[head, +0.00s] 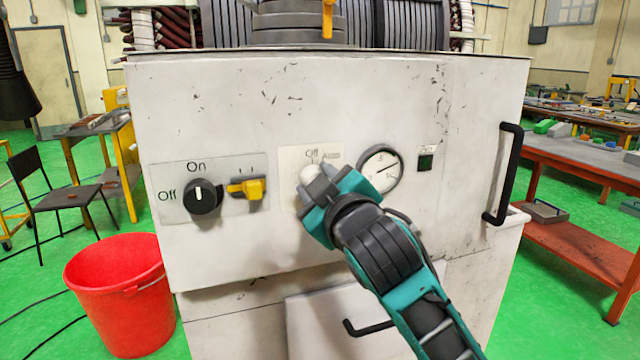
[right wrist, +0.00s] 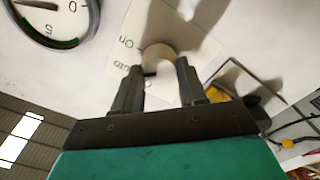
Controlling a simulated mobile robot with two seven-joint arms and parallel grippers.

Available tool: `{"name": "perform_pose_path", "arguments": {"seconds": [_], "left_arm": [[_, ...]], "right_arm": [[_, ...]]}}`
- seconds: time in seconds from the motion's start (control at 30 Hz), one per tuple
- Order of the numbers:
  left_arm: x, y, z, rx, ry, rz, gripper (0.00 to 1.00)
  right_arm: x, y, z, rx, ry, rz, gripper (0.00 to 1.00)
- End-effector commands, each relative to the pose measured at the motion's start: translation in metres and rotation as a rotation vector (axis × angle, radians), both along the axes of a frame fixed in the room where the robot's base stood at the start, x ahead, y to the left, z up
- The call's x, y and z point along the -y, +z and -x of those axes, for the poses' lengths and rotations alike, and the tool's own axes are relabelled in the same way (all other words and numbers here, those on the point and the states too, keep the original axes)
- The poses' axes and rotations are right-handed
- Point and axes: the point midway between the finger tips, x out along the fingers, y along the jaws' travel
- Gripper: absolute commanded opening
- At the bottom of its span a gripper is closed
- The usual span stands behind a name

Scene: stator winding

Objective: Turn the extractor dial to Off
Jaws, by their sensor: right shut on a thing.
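A pale cream knob (head: 310,177) sits on a cream plate (head: 290,160) in the middle of the white cabinet front. The plate has "Off" printed above the knob and a smaller word to its right. My right gripper (head: 318,188) is shut on this knob. The right wrist view shows the knob (right wrist: 158,54) between the two fingers, with "On" and another word printed beside it. The knob's pointer is hidden or unclear. A black dial (head: 203,197) with "On" above and "Off" at left is on the left plate, its white mark pointing up. My left gripper is out of view.
A yellow switch (head: 247,188) is left of the cream plate. A round gauge (head: 380,169) and a small dark green button (head: 425,162) are to its right. A black handle (head: 505,175) sticks out at the cabinet's right edge. A red bucket (head: 120,300) stands at left.

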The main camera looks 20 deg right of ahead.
Motion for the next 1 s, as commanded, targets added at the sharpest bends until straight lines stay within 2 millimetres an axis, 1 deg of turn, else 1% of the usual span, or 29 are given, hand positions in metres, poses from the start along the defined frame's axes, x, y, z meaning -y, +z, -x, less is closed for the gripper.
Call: {"name": "perform_pose_path", "arguments": {"seconds": [0.1,0.6,0.8,1.0], "left_arm": [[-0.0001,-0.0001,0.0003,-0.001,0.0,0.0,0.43],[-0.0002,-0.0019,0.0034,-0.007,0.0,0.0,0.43],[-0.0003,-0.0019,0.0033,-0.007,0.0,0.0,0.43],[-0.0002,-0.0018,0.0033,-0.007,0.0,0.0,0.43]], "right_arm": [[0.0002,0.0008,-0.0002,0.007,-0.001,0.117,0.11],[-0.0008,-0.0007,-0.0002,0.023,-0.001,0.574,0.11],[-0.0011,-0.0011,-0.0002,0.028,-0.001,0.71,0.11],[-0.0011,-0.0019,-0.0001,0.029,-0.001,0.801,0.11]]}}
